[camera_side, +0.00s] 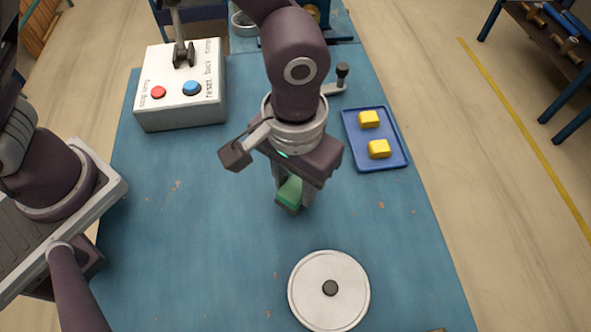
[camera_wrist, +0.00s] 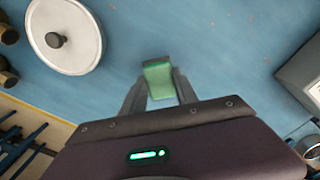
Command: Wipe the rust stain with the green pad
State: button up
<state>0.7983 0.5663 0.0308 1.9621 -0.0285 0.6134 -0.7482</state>
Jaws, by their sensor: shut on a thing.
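My gripper (camera_side: 293,203) is shut on the green pad (camera_side: 290,191) over the middle of the blue bench top. In the wrist view the pad (camera_wrist: 159,80) sits between the two fingers of my gripper (camera_wrist: 157,84). I cannot tell whether the pad touches the bench top. No rust stain can be made out for sure in either view; the bench under and behind my gripper is partly hidden.
A white round disc (camera_side: 329,291) with a dark knob lies at the front. A blue tray (camera_side: 386,163) with two yellow blocks (camera_side: 379,149) is at the right. A white box (camera_side: 180,107) with red and blue buttons stands at the back left. The left-middle bench is clear.

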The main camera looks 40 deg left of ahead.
jog(key=shift+f, duration=0.85)
jog(key=shift+w+a+f, duration=0.35)
jog(key=shift+w+f, duration=0.05)
jog(key=shift+f, duration=0.1)
grip_shut()
jog(key=shift+w+a+f, duration=0.1)
jog(key=shift+w+a, duration=0.95)
jog(key=shift+s+d, duration=1.35)
jog(key=shift+d+r, duration=0.1)
jog(key=shift+r, duration=0.1)
jog(key=shift+s+r, duration=0.1)
jog(key=shift+r, duration=3.8)
